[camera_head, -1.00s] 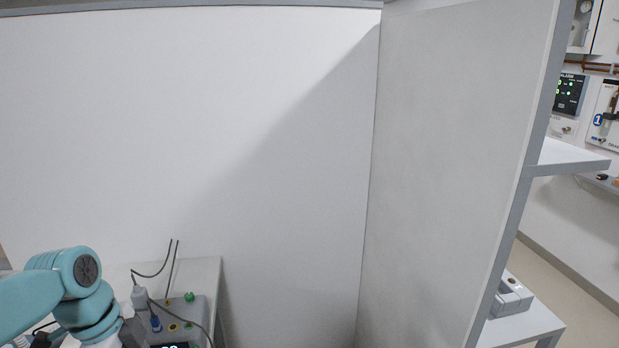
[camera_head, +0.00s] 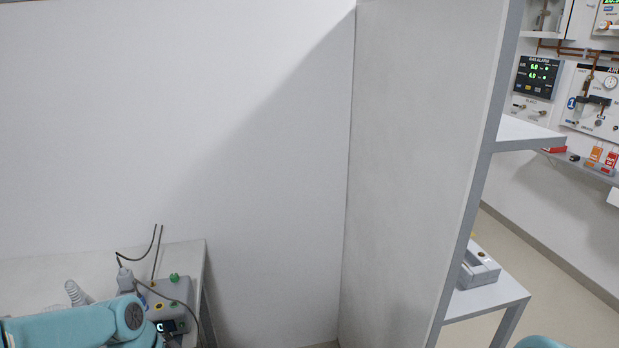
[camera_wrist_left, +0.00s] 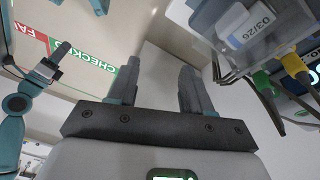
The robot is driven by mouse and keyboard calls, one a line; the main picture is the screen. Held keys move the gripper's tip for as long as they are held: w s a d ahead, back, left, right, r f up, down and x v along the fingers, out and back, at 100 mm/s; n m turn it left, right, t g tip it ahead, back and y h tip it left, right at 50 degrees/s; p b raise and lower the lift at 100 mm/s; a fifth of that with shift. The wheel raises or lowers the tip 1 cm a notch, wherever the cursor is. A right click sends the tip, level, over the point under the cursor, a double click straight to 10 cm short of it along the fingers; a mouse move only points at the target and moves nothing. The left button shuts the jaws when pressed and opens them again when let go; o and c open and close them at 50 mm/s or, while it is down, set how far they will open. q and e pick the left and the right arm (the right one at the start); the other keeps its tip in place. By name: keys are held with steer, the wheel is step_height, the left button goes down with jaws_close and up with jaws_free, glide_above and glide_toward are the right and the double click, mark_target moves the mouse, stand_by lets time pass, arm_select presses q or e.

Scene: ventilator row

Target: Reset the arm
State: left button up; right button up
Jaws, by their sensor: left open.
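My left arm (camera_head: 75,325) comes in at the lower left of the head view, and its gripper is out of that frame. In the left wrist view my left gripper (camera_wrist_left: 158,82) has its two fingers spread with nothing between them. A teal arm with a dark gripper-like end (camera_wrist_left: 48,68) shows at the left of the wrist view; I take it as my right arm, and its jaw state is unclear. A bit of teal arm (camera_head: 540,342) also shows at the lower right edge of the head view.
A grey device (camera_head: 170,298) with cables and connectors stands on a white table (camera_head: 190,255) beside my left arm. White partitions (camera_head: 415,150) fill the middle. A shelf (camera_head: 525,135), a low table (camera_head: 490,297) and a gas alarm panel (camera_head: 537,77) are at right.

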arm_select(q)
steer(key=s+d+f+n, duration=0.2)
steer(key=d+f+n, duration=0.1)
steer(key=f, duration=0.4)
steer(key=s+d+f+n, duration=0.2)
steer(key=s+d+f, duration=0.15)
steer(key=f, duration=0.25)
steer(key=s+d+f+n+h, duration=0.1)
steer(key=s+d+f+n, duration=0.5)
steer(key=s+f+n, duration=0.2)
steer(key=s+f, duration=0.1)
steer(key=s, duration=0.1)
steer(key=shift+s+f, duration=0.2)
steer(key=shift+s, duration=0.15)
steer(key=shift+d, duration=0.1)
